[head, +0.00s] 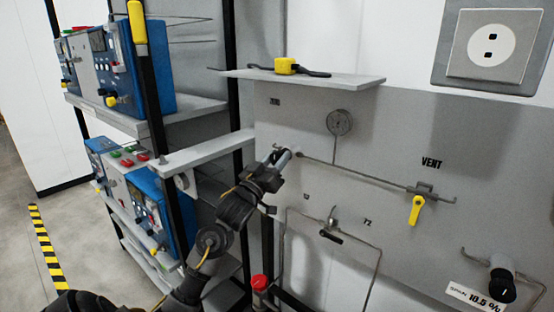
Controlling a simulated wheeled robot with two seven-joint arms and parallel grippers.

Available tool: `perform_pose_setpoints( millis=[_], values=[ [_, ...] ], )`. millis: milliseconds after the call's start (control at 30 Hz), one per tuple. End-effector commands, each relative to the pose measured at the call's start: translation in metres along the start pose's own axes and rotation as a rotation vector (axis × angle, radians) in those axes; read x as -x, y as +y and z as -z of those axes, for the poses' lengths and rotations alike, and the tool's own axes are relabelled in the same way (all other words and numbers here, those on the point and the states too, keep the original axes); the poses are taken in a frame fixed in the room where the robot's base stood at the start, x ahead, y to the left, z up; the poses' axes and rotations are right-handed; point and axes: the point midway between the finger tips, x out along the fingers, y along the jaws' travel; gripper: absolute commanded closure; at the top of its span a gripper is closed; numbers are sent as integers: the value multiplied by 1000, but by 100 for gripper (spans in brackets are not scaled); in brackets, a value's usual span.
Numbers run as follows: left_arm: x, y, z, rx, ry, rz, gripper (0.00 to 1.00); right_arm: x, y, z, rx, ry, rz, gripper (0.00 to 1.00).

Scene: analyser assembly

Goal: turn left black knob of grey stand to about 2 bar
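The grey stand (330,185) is an upright panel with thin pipes, a round gauge (340,122) and a shelf on top. My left gripper (284,157) reaches up from the lower left, its tips at the panel's upper left, at the left end of a thin pipe. The left black knob is not clearly visible; the gripper covers that spot. I cannot tell whether the fingers are closed on it. The gauge's reading is too small to make out. Another black knob (502,285) sits at the lower right. My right gripper is not in view.
A yellow valve handle (415,210) hangs below the VENT label. A small tap (331,226) is lower on the panel. A rack with blue instruments (150,70) stands close on the left. A red-topped post (260,283) is below the gripper. A yellow-and-black strip marks the floor.

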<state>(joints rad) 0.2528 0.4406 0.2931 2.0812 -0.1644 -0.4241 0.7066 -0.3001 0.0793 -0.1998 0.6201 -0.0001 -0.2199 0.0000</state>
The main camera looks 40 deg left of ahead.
Motion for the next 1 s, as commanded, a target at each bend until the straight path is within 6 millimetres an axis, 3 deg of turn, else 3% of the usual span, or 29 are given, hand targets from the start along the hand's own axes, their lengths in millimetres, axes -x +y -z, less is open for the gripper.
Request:
perform_pose_setpoints(
  millis=[67, 467, 1000],
  values=[
    [0, 0, 0, 0, 0, 1, 85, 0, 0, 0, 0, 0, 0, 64],
    [1, -1, -1, -80, -1, -32, 85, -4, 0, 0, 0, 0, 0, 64],
    [1, 0, -2, -514, -2, -212, 85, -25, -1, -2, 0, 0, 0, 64]
  ],
)
